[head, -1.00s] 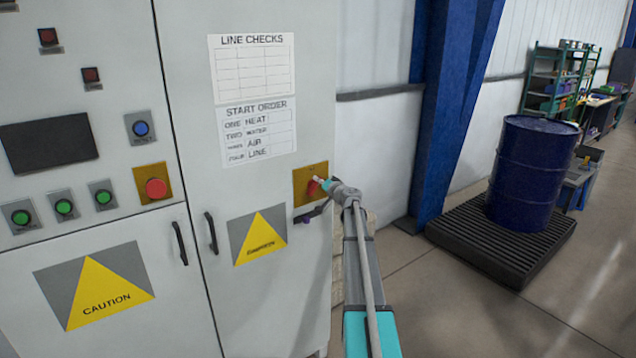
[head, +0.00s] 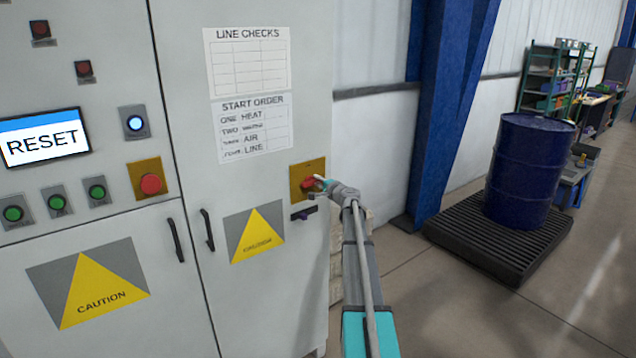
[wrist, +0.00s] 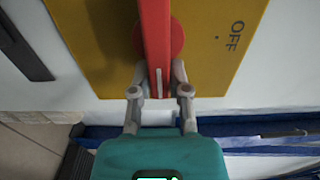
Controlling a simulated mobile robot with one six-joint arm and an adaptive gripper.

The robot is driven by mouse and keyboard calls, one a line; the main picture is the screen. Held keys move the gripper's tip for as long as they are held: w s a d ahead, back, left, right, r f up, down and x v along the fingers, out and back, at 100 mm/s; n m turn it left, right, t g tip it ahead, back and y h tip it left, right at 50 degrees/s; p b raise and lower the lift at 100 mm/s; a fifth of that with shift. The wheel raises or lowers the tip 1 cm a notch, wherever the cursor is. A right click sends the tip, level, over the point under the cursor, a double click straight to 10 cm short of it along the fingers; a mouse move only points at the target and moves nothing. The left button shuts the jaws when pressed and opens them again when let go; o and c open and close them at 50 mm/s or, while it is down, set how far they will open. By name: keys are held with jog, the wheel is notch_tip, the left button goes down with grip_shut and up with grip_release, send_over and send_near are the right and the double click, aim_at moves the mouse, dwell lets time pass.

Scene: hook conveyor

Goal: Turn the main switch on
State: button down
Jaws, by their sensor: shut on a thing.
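The main switch has a red handle (head: 307,183) on a yellow plate (head: 298,170), set in the right cabinet door. In the wrist view the red handle (wrist: 155,35) stands straight up the picture across its round red hub. The yellow plate (wrist: 95,45) reads OFF to the right of the handle, and the handle does not point at that word. My gripper (wrist: 160,72) is shut on the near end of the handle. In the head view my gripper (head: 321,184) reaches the switch from the right and partly hides it.
A lit screen (head: 43,140) reads RESET. A lit blue button (head: 135,123), a red button (head: 151,184) and green buttons (head: 57,202) are on the left panel. A blue post (head: 440,110) and a drum (head: 528,170) on a dark pallet stand to the right.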

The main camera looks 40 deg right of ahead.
jog(key=shift+a, duration=0.2)
dwell(0.3)
jog(key=c, duration=0.6)
grip_release()
jog(key=shift+f, duration=0.1)
jog(key=shift+d, duration=0.1)
jog(key=shift+s, duration=0.2)
jog(key=s, duration=1.1)
jog(key=shift+s, duration=0.25)
